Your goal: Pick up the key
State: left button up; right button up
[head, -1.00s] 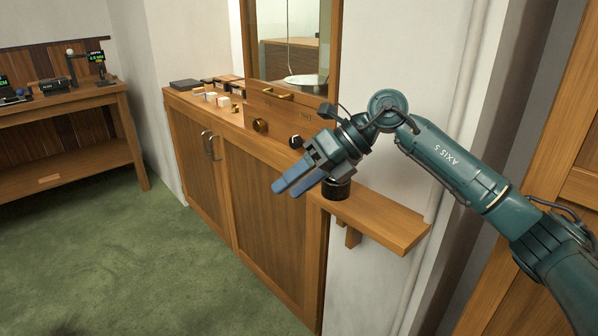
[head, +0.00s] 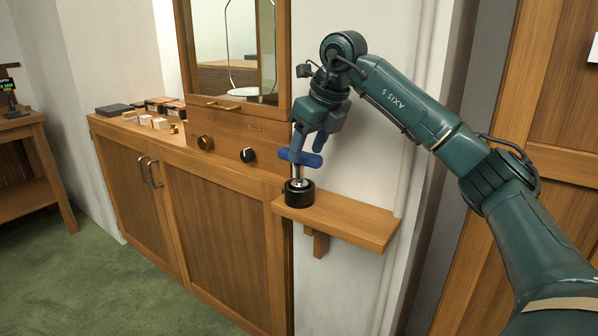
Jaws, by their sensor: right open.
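What looks like the key (head: 297,166) has a silver shaft and a blue crossbar handle. It stands upright in a black round holder (head: 299,193) on the small wooden shelf (head: 350,222). My right gripper (head: 307,150) points down from above, open, with its blue fingers at the handle. The fingers and handle are of similar blue and overlap, so I cannot tell whether they touch. My left gripper is not in view.
The shelf's right part is bare.

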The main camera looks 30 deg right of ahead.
aim_at(300, 164)
jog(key=shift+w+b+x, duration=0.2)
jog(key=shift+x, duration=1.2)
jog(key=shift+w+b+x, duration=0.15)
jog(key=shift+x, duration=1.2)
jog(key=shift+d+r, duration=0.1)
jog(key=shift+r, duration=0.05)
jog(key=shift+c, duration=0.2)
grip_shut()
